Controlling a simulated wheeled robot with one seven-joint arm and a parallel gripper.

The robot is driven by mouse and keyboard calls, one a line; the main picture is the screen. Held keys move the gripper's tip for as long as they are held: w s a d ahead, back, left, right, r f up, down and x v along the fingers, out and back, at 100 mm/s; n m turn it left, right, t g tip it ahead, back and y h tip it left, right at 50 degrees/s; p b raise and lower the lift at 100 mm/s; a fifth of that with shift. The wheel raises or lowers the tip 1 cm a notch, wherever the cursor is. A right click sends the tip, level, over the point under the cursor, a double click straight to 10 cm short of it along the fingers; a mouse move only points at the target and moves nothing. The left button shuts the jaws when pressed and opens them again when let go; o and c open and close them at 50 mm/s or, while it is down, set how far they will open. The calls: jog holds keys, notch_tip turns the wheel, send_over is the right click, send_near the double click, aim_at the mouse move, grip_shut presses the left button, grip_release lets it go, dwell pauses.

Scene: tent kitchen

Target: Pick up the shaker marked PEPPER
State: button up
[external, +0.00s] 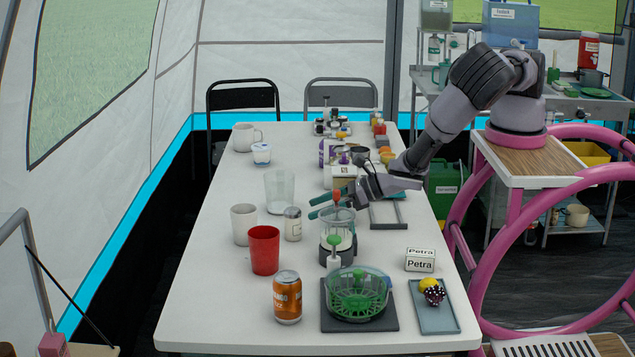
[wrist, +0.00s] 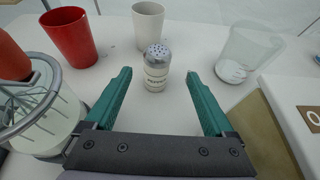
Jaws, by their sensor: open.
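The shaker (wrist: 157,72) stands upright on the white table, with a perforated metal top and a pale label whose lettering I cannot read fully. In the external view the shaker (external: 292,224) stands to the left of the glass jar with the red knob. My gripper (wrist: 161,98) is open and empty, its two green fingers pointing toward the shaker, which lies ahead, between their lines and beyond the tips. In the external view my gripper (external: 312,207) reaches in from the right, close to the shaker's upper right.
A red cup (wrist: 69,37), a white cup (wrist: 148,24) and a clear glass (wrist: 243,55) stand around the shaker. A box (wrist: 300,115) is on the right. An orange can (external: 288,297) stands at the front.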

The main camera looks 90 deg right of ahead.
aim_at(293, 224)
jog(key=x, duration=1)
jog(key=shift+w+a+f, duration=0.15)
jog(key=shift+w+f, duration=0.05)
jog(key=shift+w, duration=0.15)
grip_shut()
